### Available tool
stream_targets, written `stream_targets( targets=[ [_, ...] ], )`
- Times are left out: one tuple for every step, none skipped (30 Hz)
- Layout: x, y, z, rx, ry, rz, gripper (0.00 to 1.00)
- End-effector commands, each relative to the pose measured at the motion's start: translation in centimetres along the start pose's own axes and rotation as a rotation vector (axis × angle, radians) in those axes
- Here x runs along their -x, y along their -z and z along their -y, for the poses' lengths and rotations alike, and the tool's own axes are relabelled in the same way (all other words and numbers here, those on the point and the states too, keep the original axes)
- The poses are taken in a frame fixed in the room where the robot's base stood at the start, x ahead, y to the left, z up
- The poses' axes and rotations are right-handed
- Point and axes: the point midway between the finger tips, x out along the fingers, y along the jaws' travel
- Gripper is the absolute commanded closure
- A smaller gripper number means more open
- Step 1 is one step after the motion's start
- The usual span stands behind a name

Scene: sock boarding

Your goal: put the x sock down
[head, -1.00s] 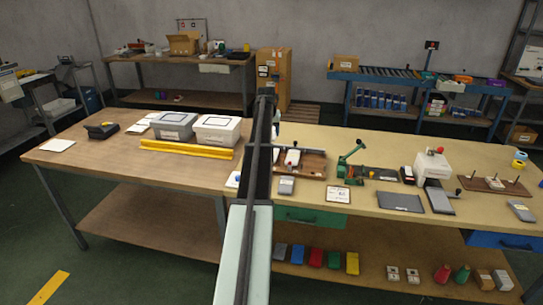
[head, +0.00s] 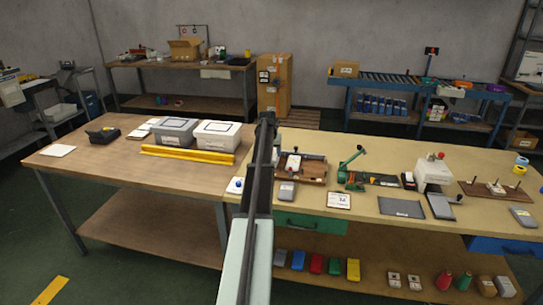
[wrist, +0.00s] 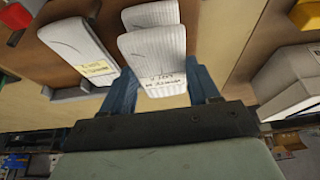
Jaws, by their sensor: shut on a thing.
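In the wrist view, my gripper (wrist: 163,76) has its two blue fingers on either side of a pale ribbed sock (wrist: 153,50) with a paper label near the fingers. The label's print is too small to read surely. Another pale ribbed piece (wrist: 150,14) shows just beyond the held sock. A second labelled sock (wrist: 78,42) lies to the left, by a grey holder on a brown board (wrist: 110,18). In the head view, my arm hides the gripper and the held sock. The brown board (head: 313,172) shows just right of my arm, with a pale item on it.
A green-handled press (head: 350,165) and a white machine (head: 432,174) stand farther right on the bench. A dark flat mat (head: 400,207) lies near the front edge.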

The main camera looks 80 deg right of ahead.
Motion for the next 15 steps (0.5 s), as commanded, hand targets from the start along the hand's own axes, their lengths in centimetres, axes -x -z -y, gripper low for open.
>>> stream_targets(
  targets=[
    [-0.7, -0.4, 0.0, 0.000, 0.000, 0.002, 0.68],
    [-1.1, -0.5, 0.0, 0.000, -0.001, 0.003, 0.68],
    [-1.5, -0.7, 0.0, 0.000, -0.001, 0.003, 0.68],
    [-1.7, -0.8, 0.0, 0.000, 0.000, 0.002, 0.68],
    [-1.8, -0.8, 0.0, 0.000, 0.000, 0.001, 0.68],
    [-1.9, -0.8, 0.0, 0.000, 0.000, 0.001, 0.68],
    [-1.9, -0.8, 0.0, 0.000, 0.000, 0.000, 0.68],
    [-1.8, -0.8, 0.0, 0.000, 0.000, 0.000, 0.68],
    [-1.8, -0.8, 0.0, 0.000, 0.000, 0.000, 0.68],
    [-1.8, -0.8, 0.0, 0.000, 0.000, 0.000, 0.68],
    [-1.8, -0.8, 0.0, 0.000, 0.000, 0.000, 0.68],
    [-1.8, -0.8, 0.0, 0.000, 0.000, 0.000, 0.68],
    [-1.9, -0.8, 0.0, 0.000, 0.000, 0.001, 0.68],
    [-1.9, -0.8, 0.0, 0.000, 0.000, 0.001, 0.68],
    [-2.0, -0.8, 0.0, 0.000, 0.000, 0.001, 0.68]
  ],
)
